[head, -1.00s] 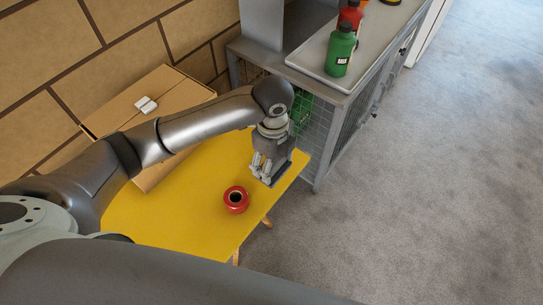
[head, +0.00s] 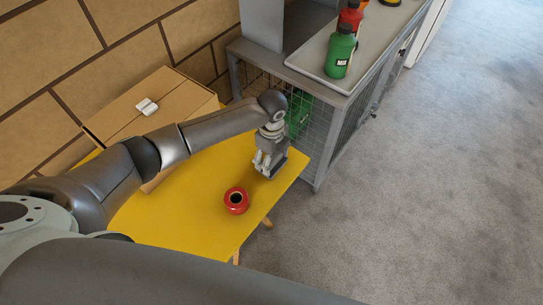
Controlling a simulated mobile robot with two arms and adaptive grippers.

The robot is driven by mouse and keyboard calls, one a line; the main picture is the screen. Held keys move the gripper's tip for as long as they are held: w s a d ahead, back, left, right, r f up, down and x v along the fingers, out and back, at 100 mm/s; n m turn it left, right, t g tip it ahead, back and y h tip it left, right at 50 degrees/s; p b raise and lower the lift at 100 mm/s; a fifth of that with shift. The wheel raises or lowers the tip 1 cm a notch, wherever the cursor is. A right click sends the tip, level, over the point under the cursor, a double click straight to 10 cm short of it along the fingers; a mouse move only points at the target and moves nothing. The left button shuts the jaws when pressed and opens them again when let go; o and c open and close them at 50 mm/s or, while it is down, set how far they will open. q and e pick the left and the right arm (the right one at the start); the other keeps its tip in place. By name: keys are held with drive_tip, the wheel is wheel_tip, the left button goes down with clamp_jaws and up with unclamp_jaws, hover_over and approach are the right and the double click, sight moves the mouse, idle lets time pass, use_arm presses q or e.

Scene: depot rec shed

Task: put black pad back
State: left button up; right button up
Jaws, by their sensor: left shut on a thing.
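My left gripper (head: 266,167) is over the far right end of the yellow table (head: 185,210), pointing down. It is shut on a small dark pad (head: 279,166), partly hidden by the fingers. The pad is at or just above the tabletop; I cannot tell whether it touches. My right gripper is not in view.
A red round object with a dark hole (head: 236,200) sits on the table, nearer me. A cardboard box (head: 165,105) with a small white item (head: 147,106) stands behind. A wire-sided cabinet (head: 318,140) at the right carries a tray (head: 320,62) with green (head: 340,52) and red bottles.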

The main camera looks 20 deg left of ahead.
use_arm(q)
drive_tip(key=o, duration=1)
drive_tip(key=shift+f, duration=0.1)
wheel_tip(320, 180, up, 12)
drive_tip(key=shift+r+b, duration=0.2)
drive_tip(key=shift+b, duration=0.2)
